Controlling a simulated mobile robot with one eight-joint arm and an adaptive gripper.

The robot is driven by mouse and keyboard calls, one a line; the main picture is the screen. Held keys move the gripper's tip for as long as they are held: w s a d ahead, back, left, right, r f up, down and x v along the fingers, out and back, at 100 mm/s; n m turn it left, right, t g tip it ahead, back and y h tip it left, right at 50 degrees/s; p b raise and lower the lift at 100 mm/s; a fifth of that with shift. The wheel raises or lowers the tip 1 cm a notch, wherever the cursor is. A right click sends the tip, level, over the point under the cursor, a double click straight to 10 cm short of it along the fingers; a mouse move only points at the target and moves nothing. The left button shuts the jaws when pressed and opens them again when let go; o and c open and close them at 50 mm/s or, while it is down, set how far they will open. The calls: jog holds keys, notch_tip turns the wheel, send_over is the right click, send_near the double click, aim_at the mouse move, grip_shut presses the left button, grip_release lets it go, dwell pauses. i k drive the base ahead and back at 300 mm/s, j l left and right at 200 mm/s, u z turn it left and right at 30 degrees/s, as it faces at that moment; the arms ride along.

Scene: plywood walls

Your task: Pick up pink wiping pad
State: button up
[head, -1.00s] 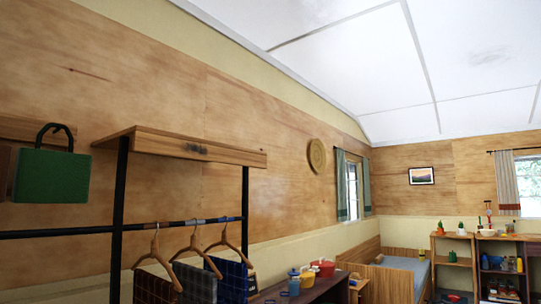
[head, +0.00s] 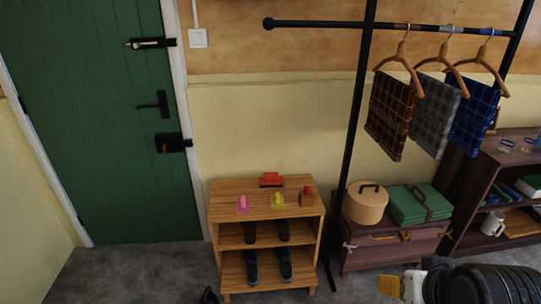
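The pink wiping pad (head: 242,203) is a small bright pink piece with a raised top. It sits at the front left of the top of a wooden shoe shelf (head: 225,215). A yellow piece (head: 277,200) of like shape and a brown and red one (head: 306,197) stand in a row to its right. Part of my arm shows at the lower right, black and white, with a yellow piece at its left end; my gripper (head: 392,286) seems to be there, well right of the shelf. Its fingers cannot be made out.
A red brush-like thing (head: 271,179) lies behind the row. Shoes (head: 268,265) fill the lower shelves. A black clothes rack (head: 357,130) stands right of the shelf, with hangers and cloths. A green door (head: 110,120) is at left. Grey floor (head: 140,270) is free before it.

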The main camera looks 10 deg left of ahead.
aim_at(242, 205)
jog(key=i+j, duration=0.4)
jog(key=j, duration=0.15)
jog(key=i+j, duration=0.75)
jog(key=j, duration=0.3)
jog(key=z, duration=0.05)
